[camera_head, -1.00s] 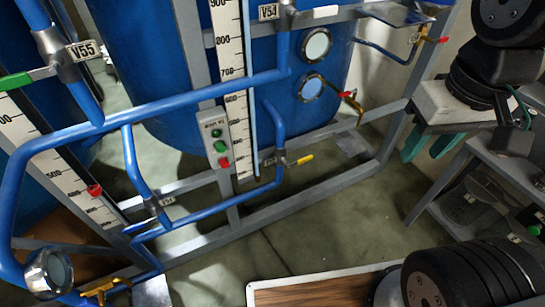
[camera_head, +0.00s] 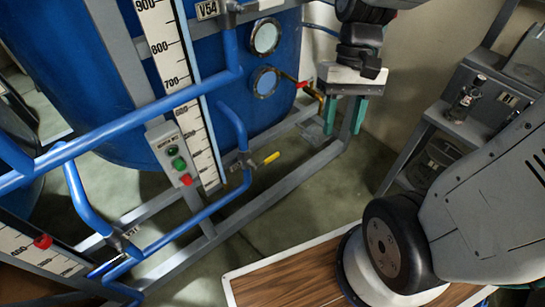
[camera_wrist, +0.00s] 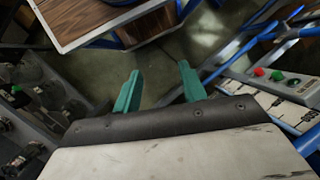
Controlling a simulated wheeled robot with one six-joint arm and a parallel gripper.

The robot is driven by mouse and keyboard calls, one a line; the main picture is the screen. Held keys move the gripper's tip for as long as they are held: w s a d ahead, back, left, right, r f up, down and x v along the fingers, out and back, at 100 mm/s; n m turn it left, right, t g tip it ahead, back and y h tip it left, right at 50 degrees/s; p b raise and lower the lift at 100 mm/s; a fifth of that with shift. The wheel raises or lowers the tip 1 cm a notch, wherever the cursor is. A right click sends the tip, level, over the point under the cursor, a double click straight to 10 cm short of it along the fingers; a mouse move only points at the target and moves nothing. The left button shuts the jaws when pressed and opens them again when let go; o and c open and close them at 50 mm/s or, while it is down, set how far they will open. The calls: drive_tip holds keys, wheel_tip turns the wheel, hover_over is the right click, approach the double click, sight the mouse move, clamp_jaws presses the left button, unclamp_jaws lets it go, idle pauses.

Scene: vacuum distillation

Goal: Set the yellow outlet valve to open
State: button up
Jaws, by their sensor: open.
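The yellow outlet valve handle (camera_head: 271,158) shows in the head view. It juts out to the right from a small valve body on a thin blue pipe (camera_head: 234,122), across the pipe's downward run. My gripper (camera_head: 345,114) is above and to the right of it, by the tank frame's right end. Its two teal fingers are apart with nothing between them, and they do not touch the handle. In the wrist view my gripper (camera_wrist: 160,73) is also open and empty over the floor. I cannot make out the yellow handle in the wrist view.
A button box (camera_head: 172,153) and a white scale (camera_head: 181,80) stand left of the valve. A red-handled valve (camera_head: 303,84) sits close to my gripper. A wood-topped table (camera_head: 285,275) is in front, and grey shelving (camera_head: 455,125) is at right. Floor between is clear.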

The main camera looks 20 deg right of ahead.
drive_tip(key=w+f+m+g+y, duration=0.25)
drive_tip(key=w+f+y, duration=0.5)
drive_tip(key=f, duration=0.55)
drive_tip(key=t+y, duration=0.6)
drive_tip(key=t, duration=0.8)
approach(274, 158)
drive_tip(key=x, duration=0.4)
drive_tip(key=shift+m, duration=0.35)
drive_tip(key=x, duration=0.6)
drive_tip(key=shift+w+a, duration=0.2)
drive_tip(key=shift+a, duration=0.1)
clamp_jaws()
